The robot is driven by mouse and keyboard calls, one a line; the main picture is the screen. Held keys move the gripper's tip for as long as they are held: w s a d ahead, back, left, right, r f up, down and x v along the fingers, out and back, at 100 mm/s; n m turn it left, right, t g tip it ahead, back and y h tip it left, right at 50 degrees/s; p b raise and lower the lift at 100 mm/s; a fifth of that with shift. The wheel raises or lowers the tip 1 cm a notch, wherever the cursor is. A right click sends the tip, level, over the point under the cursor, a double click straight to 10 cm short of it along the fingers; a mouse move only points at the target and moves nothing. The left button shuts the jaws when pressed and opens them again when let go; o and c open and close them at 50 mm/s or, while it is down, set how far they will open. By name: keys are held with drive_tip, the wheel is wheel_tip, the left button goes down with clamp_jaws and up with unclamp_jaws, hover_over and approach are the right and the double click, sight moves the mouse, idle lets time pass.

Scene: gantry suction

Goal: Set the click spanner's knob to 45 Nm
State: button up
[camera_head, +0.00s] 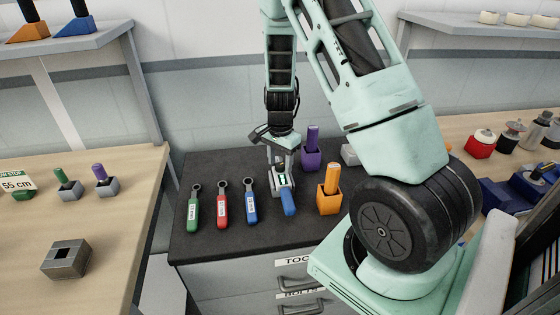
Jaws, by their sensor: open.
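A tool with a pale body, a small dark display and a blue handle, which looks like the click spanner (288,203), lies on the dark cabinet top. Its upper part is partly hidden by my gripper (282,168). My gripper points down right over that upper part and is open. I cannot tell whether the fingers touch it. The knob cannot be made out, and the display is too small to read.
Green (193,214), red (222,209) and blue (251,207) ring spanners lie left of it. A purple block with a peg (312,157) and an orange one (329,200) stand close on the right. The cabinet top's front left (200,248) is clear.

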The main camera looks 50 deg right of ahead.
drive_tip(key=shift+f, duration=0.1)
drive_tip(key=c, duration=1)
drive_tip(key=shift+n, duration=0.3)
drive_tip(key=n+b, duration=0.1)
drive_tip(key=n, duration=0.4)
drive_tip(key=n+b, duration=0.1)
drive_tip(key=n, duration=0.5)
drive_tip(key=o, duration=1)
